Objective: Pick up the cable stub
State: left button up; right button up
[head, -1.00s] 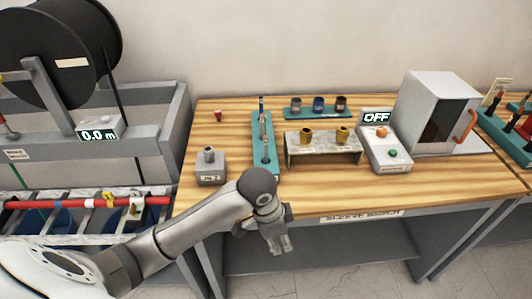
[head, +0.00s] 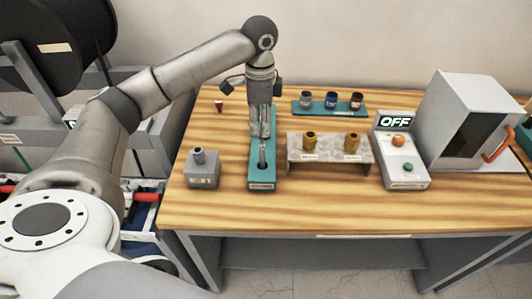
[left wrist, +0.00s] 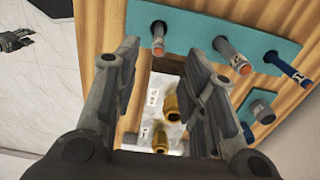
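A narrow teal rack (head: 262,182) stands on the wooden bench and also shows in the left wrist view (left wrist: 190,28). Several stubs stand in it. The wrist view shows a grey one with a copper end (left wrist: 158,42), a thicker grey one with a copper end (left wrist: 234,58) and a blue one (left wrist: 290,70). In the head view one grey stub (head: 262,155) shows at the front; the others are hidden behind my gripper. My left gripper (head: 260,133) points down over the rack, open, nothing between its fingers (left wrist: 165,75). A dark shape, apparently my right gripper (left wrist: 15,39), shows over the floor.
A grey block (head: 202,172) stands left of the rack. A marbled stand (head: 328,150) with brass pieces is close on the right. Behind it is a teal holder (head: 318,108). A switch box reading OFF (head: 402,165) and a white oven-like box (head: 465,120) stand further right.

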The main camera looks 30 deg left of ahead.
aim_at(262, 141)
pick_arm(q)
jog(key=f, duration=0.2)
jog(key=shift+s+f, duration=0.3)
jog(key=shift+s, duration=0.05)
pick_arm(e)
jog(key=s, duration=0.6)
pick_arm(q)
jog(key=f+p, duration=0.1)
jog(key=f, duration=0.2)
jog(key=f+p, duration=0.1)
jog(key=shift+w+d+f+p, duration=0.15)
jog(key=shift+w+f+p, duration=0.1)
jog(key=shift+w+p, duration=0.05)
jog(key=shift+f, duration=0.4)
jog(key=c, duration=0.3)
jog(key=shift+c, duration=1.1)
grip_shut()
pick_arm(e)
jog(key=shift+w+a+r, duration=0.1)
jog(key=shift+w+r, duration=0.6)
jog(key=shift+w, duration=0.2)
jog(key=shift+w+r, duration=0.7)
jog(key=shift+w, duration=0.15)
